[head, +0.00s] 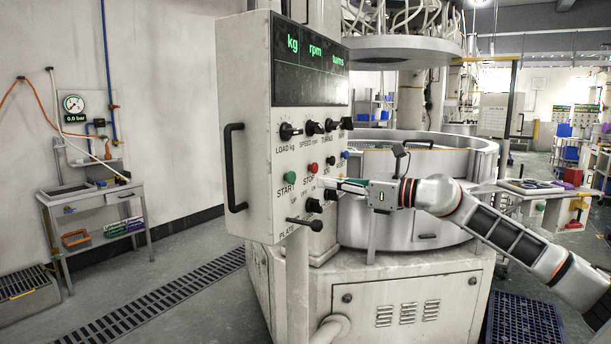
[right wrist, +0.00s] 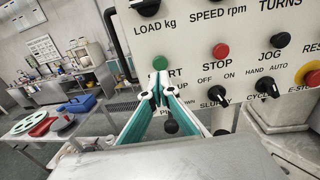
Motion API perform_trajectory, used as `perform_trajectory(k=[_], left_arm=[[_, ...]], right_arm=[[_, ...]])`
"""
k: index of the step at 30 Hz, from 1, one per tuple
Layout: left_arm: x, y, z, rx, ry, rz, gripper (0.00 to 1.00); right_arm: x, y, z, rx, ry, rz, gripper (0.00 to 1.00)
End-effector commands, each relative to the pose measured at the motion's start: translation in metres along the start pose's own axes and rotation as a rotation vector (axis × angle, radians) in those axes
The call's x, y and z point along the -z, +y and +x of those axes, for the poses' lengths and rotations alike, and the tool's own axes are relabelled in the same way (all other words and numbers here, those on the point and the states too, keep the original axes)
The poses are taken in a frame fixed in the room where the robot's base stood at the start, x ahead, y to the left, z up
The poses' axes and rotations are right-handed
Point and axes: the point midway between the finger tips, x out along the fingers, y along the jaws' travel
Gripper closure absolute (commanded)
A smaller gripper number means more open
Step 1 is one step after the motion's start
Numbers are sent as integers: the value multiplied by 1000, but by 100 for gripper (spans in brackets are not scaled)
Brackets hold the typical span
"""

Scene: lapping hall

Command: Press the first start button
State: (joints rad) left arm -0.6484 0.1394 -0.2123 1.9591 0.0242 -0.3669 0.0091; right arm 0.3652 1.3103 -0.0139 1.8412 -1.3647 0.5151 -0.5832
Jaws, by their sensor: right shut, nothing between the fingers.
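The green START button (head: 289,178) is on the lower left of the front of a pale control panel (head: 262,150), left of the red STOP button (head: 312,168). In the right wrist view the green button (right wrist: 159,62) shows just beyond the fingertips, which cover part of its label. My right gripper (head: 322,182) is shut and empty, its teal fingers pointing at the panel from the right. In the right wrist view its fingertips (right wrist: 159,82) are together just below the button. I cannot tell how wide the gap to the panel is. My left gripper is not in view.
Black knobs (head: 290,131) sit above the buttons, and a black lever (head: 304,223) sticks out below. A black handle (head: 233,167) is on the panel's left side. A large round lapping machine (head: 420,228) stands behind my right arm. A small bench (head: 92,203) is by the left wall.

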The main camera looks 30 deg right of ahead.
Motion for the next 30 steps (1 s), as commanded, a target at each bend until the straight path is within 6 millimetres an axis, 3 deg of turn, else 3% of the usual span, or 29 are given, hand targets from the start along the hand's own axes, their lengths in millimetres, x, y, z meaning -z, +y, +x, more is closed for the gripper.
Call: perform_trajectory(k=[15,30], left_arm=[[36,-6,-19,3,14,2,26],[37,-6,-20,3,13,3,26]], right_arm=[[-3,0,56,0,-3,3,100],[0,0,65,1,0,0,100]])
